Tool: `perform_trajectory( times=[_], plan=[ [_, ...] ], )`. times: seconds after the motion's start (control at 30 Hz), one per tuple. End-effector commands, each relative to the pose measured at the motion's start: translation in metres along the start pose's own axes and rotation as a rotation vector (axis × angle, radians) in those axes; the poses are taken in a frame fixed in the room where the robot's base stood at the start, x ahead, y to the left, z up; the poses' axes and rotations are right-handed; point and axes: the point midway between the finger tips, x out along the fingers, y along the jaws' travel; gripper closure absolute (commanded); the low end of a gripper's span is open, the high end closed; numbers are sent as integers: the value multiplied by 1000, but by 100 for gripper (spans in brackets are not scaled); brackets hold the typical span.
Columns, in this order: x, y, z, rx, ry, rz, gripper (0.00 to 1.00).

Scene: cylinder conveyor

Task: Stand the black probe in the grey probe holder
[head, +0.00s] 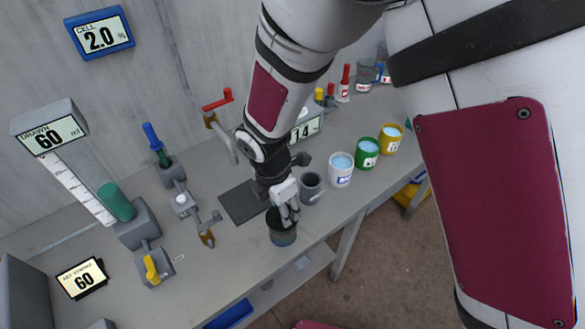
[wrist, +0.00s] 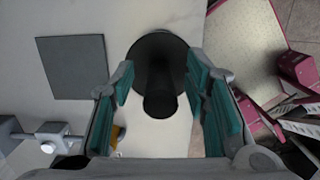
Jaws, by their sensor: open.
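The black probe (wrist: 160,103) shows end-on in the wrist view, between the fingers of my gripper (wrist: 162,97), with a wider dark round shape (wrist: 152,52) behind it. In the head view my gripper (head: 289,213) points down over a dark round vessel (head: 283,238) with a teal band near its bottom, and hides the probe there. My fingers are open, with gaps beside the probe. The grey probe holder looks to be the grey cup (head: 312,188) just right of and behind my gripper; its inside looks dark.
A white can (head: 340,176), a green can (head: 366,157) and a yellow can (head: 390,140) stand right of the grey cup. A dark square plate (head: 243,203) lies left of my gripper. Valves with blue (head: 155,140) and yellow (head: 152,270) handles stand further left. The bench's front edge is close.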

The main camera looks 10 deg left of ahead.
Motion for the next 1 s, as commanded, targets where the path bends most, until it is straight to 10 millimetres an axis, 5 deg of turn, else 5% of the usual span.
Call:
perform_trajectory(
  times=[0.43,0.63,0.73,0.77,0.83,1.0],
  plan=[
    [10,0,0,0,0,1,58],
    [10,0,0,0,0,0,100],
    [10,0,0,0,0,0,100],
    [10,0,0,0,0,0,88],
    [9,0,0,0,0,0,100],
    [8,0,0,0,0,0,100]
  ],
)
